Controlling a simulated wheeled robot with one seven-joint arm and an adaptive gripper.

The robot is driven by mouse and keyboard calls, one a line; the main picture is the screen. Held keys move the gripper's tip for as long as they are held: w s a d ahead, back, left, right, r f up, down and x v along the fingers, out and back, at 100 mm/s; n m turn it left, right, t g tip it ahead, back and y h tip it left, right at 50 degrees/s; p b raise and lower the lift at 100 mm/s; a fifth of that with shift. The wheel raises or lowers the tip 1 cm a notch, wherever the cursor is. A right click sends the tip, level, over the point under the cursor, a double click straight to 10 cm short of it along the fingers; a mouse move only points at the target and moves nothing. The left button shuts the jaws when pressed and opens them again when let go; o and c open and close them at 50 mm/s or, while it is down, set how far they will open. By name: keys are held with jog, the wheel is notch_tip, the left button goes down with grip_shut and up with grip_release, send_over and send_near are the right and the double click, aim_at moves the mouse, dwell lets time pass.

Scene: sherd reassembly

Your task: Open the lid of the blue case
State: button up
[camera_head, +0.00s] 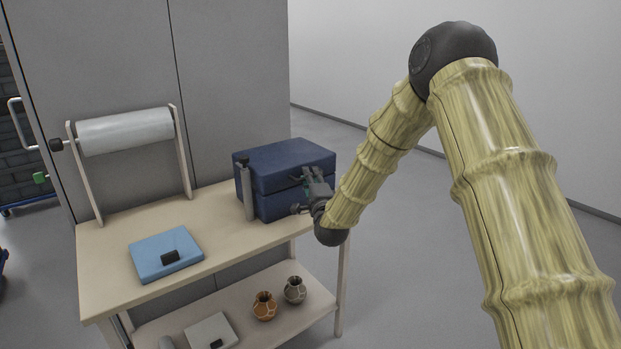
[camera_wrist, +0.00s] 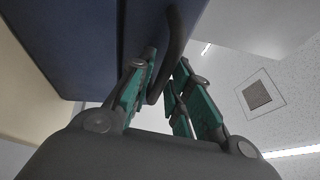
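The blue case (camera_head: 262,165) stands at the right end of the table, its lid (camera_head: 290,158) down on its body (camera_head: 285,205). My gripper (camera_head: 308,180) is at the front face of the case, near the seam under the lid. In the wrist view, the case (camera_wrist: 75,40) fills the upper left and a dark curved handle (camera_wrist: 174,40) sticks out from it. The fingers of my gripper (camera_wrist: 166,75) are apart, with the handle's end between them. A gap shows beside the handle, and firm contact cannot be made out.
A light blue flat box (camera_head: 150,262) with a black block lies on the table (camera_head: 215,230). A roll on a stand (camera_head: 125,130) is at the back left. The lower shelf holds an orange pot (camera_head: 264,307), a grey pot (camera_head: 295,290) and a white flat box (camera_head: 205,330).

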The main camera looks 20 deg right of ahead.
jog(key=shift+w, duration=0.1)
grip_shut()
jog(key=shift+r, duration=0.1)
